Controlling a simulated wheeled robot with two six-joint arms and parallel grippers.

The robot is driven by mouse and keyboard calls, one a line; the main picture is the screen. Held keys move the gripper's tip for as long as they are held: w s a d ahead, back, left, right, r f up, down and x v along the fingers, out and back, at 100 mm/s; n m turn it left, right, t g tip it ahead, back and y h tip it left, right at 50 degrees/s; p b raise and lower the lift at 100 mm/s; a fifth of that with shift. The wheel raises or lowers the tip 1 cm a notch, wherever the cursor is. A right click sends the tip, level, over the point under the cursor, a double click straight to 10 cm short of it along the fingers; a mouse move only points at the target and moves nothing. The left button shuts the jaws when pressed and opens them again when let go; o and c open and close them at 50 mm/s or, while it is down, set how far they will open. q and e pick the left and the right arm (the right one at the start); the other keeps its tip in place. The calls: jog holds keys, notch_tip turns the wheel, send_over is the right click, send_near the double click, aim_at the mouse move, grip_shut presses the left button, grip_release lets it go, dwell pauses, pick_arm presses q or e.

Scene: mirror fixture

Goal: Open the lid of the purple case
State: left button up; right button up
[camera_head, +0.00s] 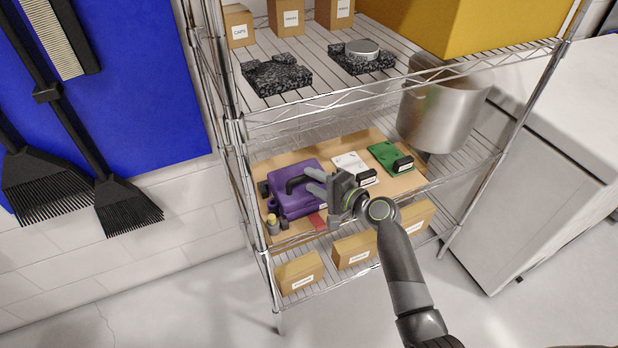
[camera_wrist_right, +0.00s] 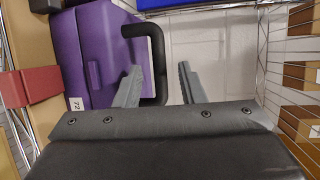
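The purple case (camera_head: 292,203) lies on a tan board on the middle level of the wire rack, and its lid looks shut. A black handle (camera_head: 296,183) shows on it. My right gripper (camera_head: 313,181) is at the case's right side, close to the handle. In the right wrist view, the purple case (camera_wrist_right: 97,45) fills the upper left, with a tag reading 72. There my right gripper (camera_wrist_right: 160,68) is open, and the long bar of the black handle (camera_wrist_right: 158,55) appears between its fingers. I cannot tell whether they touch. My left gripper is not in view.
A white item (camera_head: 350,162) and a green item (camera_head: 384,153) lie right of the case, with a steel pot (camera_head: 440,115) beyond. A red item (camera_head: 318,219) sits in front. Rack posts, the shelf above with black blocks, and cardboard boxes (camera_head: 300,271) below bound the space.

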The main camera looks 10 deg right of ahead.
jog(key=shift+x, duration=1.1)
jog(key=shift+c, duration=0.4)
grip_shut()
